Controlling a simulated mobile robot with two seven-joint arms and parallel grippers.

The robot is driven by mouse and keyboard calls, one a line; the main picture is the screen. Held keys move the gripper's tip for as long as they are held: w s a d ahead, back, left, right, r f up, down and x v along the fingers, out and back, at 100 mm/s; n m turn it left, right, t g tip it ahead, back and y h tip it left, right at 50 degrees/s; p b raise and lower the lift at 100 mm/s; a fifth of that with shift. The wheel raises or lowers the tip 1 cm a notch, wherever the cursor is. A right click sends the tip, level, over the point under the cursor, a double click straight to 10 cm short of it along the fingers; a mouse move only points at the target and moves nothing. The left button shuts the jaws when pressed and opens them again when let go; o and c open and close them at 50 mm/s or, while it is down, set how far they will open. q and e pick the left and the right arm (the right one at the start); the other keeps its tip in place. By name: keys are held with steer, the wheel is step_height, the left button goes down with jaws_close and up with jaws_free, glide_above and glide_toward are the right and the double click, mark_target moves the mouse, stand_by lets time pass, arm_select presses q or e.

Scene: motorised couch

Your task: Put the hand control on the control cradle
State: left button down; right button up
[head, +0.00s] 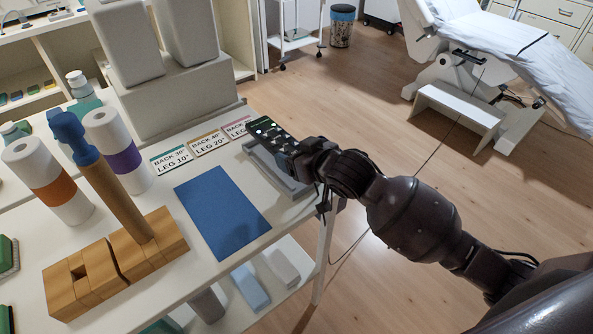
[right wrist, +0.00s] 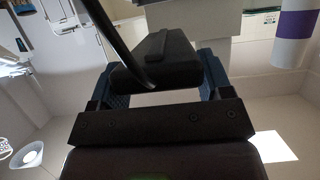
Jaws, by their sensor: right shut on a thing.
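The hand control (head: 270,133) is a dark handset with pale buttons, at the right edge of the table in the head view. My right gripper (head: 304,163) is shut on it. In the right wrist view the dark body of the hand control (right wrist: 160,65) lies between the blue fingers, with a black cord in front. The control cradle (head: 272,172) is a grey holder on the table edge, just below the hand control and partly hidden by it and my gripper. I cannot tell whether the two touch. My left gripper is out of view.
A blue mat (head: 222,212) and label cards (head: 170,160) lie beside the cradle. A wooden block (head: 115,262) with a tall peg and several rolls (head: 48,182) stand left. A thin cord crosses the floor from the couch (head: 490,50). Floor at right is open.

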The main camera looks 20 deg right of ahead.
step_height(320, 180, down, 5)
steer(key=shift+f+b, duration=0.1)
steer(key=shift+b, duration=0.45)
steer(key=shift+f, duration=0.1)
steer(key=shift+f, duration=0.35)
